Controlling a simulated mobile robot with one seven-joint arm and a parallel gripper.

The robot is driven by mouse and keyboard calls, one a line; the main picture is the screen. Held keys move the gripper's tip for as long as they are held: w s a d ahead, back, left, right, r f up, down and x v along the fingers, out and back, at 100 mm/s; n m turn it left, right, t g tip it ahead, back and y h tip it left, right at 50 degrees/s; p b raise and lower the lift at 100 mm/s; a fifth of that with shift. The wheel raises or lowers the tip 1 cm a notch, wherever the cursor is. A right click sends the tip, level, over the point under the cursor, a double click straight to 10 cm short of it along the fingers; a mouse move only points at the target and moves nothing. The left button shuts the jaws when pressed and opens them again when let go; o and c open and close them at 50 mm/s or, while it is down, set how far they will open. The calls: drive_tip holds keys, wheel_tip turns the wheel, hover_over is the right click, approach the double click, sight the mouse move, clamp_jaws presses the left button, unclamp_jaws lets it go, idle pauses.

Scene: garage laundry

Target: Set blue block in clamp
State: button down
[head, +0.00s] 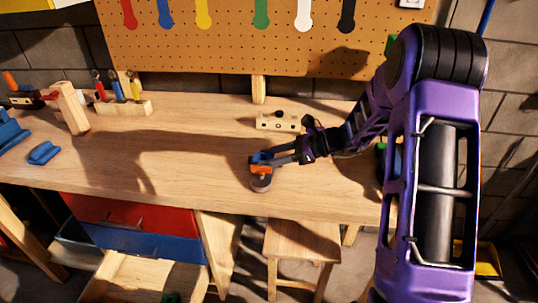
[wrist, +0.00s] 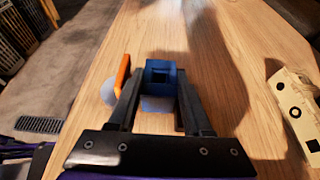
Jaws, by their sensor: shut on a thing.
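My gripper (head: 270,157) is shut on a blue block (wrist: 161,75), held between its fingertips near the front of the workbench. The block has a dark square recess in the face seen in the wrist view, where my gripper also shows (wrist: 160,95). In the head view only a little of the block (head: 262,156) is visible behind the fingers. Right at the block is a grey, rounded object with an orange part (head: 261,171), possibly the clamp. The orange part (wrist: 122,75) stands left of the block in the wrist view. I cannot tell whether block and grey object touch.
A pale wooden block with holes (head: 278,121) lies behind my gripper. A tool rack (head: 125,108), a wooden upright (head: 71,108) and a small blue object (head: 44,152) stand left. The bench middle is clear. A stool (head: 301,243) and open drawer (head: 145,278) are below.

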drive_tip(key=shift+f, duration=0.3)
drive_tip(key=shift+c, duration=1.2)
unclamp_jaws()
drive_tip(key=shift+f, duration=0.1)
drive_tip(key=shift+s, duration=0.1)
drive_tip(key=p+v, duration=0.1)
drive_tip(key=v, duration=1.6)
drive_tip(key=shift+d, duration=0.3)
